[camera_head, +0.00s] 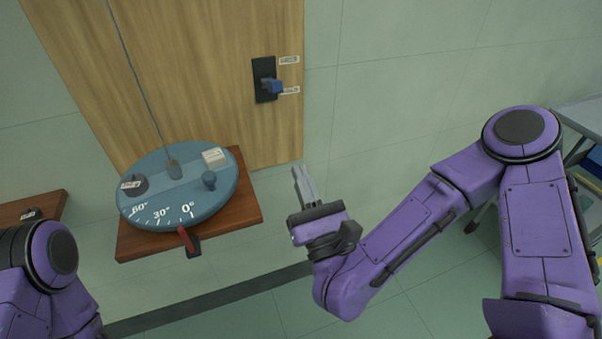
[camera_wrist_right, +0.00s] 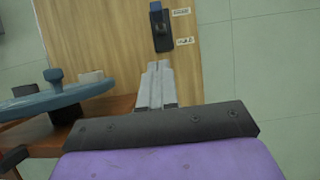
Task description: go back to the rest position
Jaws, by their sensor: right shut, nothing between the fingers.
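My right gripper (camera_head: 304,184) is in the middle of the head view, shut and empty, with its fingers pointing up toward the wooden panel. It also shows in the right wrist view (camera_wrist_right: 158,75), fingers together with nothing between them. It is apart from and to the right of the round blue spectrometer table (camera_head: 150,200), which has angle marks such as 0° and 30°. Part of my left arm shows at the lower left of the head view. My left gripper is out of view.
The blue disc sits on a brown wooden shelf (camera_head: 250,212) with a red pointer (camera_head: 186,238) at its front. A black switch plate with a blue lever (camera_head: 272,87) is on the wooden panel (camera_head: 210,60). A grey bench stands at the far right. Open floor lies below.

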